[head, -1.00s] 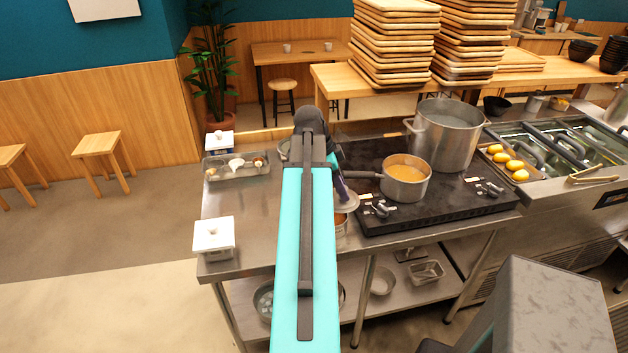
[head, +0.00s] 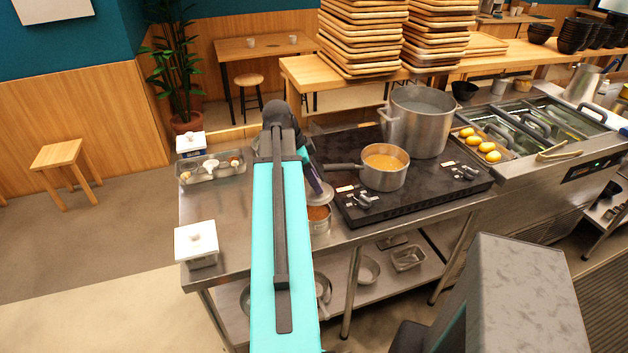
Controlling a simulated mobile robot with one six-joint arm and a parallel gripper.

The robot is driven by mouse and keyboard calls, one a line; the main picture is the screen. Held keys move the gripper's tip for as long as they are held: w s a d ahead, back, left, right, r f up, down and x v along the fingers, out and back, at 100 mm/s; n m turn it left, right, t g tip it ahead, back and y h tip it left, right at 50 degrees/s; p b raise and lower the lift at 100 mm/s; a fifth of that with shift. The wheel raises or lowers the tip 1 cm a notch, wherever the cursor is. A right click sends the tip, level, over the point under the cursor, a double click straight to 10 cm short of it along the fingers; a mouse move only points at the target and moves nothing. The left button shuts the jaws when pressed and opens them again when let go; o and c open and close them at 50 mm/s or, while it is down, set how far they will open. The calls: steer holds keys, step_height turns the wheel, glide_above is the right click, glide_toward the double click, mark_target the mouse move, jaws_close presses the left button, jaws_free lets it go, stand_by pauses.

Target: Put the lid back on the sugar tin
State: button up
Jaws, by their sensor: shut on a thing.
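A round metal tin (head: 319,222) with brown sugar-like contents stands uncovered on the steel counter, just left of the black stove. My gripper (head: 316,183), partly hidden behind my own arm, is shut on a grey round lid (head: 322,196). The lid hangs close above the tin, looks somewhat tilted, and covers part of the tin's opening from this view. I see a gap between lid and tin at the front; whether they touch at the back I cannot tell.
A saucepan (head: 384,178) of orange liquid, its handle reaching toward my gripper, and a tall pot (head: 420,125) stand on the stove (head: 430,197). White-lidded boxes (head: 196,241) (head: 190,143) and a topping tray (head: 211,176) sit at left. The left counter between them is clear.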

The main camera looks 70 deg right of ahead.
mark_target(312, 190)
steer(key=shift+f+b, duration=1.6)
steer(key=shift+f, duration=1.25)
steer(key=shift+f, duration=0.45)
stand_by(0.9)
steer(key=o, duration=1.2)
steer(key=shift+c, duration=0.2)
steer(key=shift+o, duration=0.4)
steer(key=o, duration=0.6)
steer(key=shift+c, duration=0.2)
steer(key=shift+r, duration=0.1)
steer(key=shift+r+p, duration=1.9)
steer(key=shift+r, duration=1.5)
